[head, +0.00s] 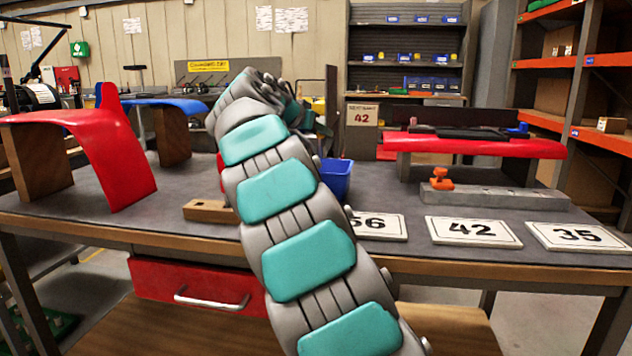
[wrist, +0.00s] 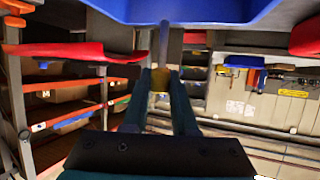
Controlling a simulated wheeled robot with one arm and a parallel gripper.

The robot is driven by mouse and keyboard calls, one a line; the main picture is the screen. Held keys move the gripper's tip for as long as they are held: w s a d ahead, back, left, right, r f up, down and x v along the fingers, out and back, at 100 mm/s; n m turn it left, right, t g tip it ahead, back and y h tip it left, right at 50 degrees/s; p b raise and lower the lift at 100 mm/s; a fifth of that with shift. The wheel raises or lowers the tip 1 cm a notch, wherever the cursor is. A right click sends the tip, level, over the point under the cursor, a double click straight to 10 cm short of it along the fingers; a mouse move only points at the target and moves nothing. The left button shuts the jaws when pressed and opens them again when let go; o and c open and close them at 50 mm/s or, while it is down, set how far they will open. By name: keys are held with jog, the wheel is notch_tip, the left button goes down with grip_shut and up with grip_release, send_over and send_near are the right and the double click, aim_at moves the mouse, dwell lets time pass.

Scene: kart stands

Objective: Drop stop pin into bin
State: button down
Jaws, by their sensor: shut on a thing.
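I cannot tell whether shaft and blue surface touch. In the head view, the blue bin (head: 337,180) stands on the table just right of my arm, partly covered by it.
The grey worktable (head: 180,190) carries a red panel (head: 125,165) at left and a red bar on stands (head: 475,147) at right. An orange piece (head: 440,181) sits on a grey rail (head: 500,196). Number cards, including 42 (head: 472,232), line the front edge. A wooden block (head: 208,211) lies by my arm.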

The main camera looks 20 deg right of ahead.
aim_at(320, 153)
jog(key=shift+f+b, duration=1.3)
jog(key=shift+f, duration=1.45)
jog(key=c, duration=0.6)
grip_release()
jog(key=v, duration=0.8)
jog(key=shift+d, duration=0.1)
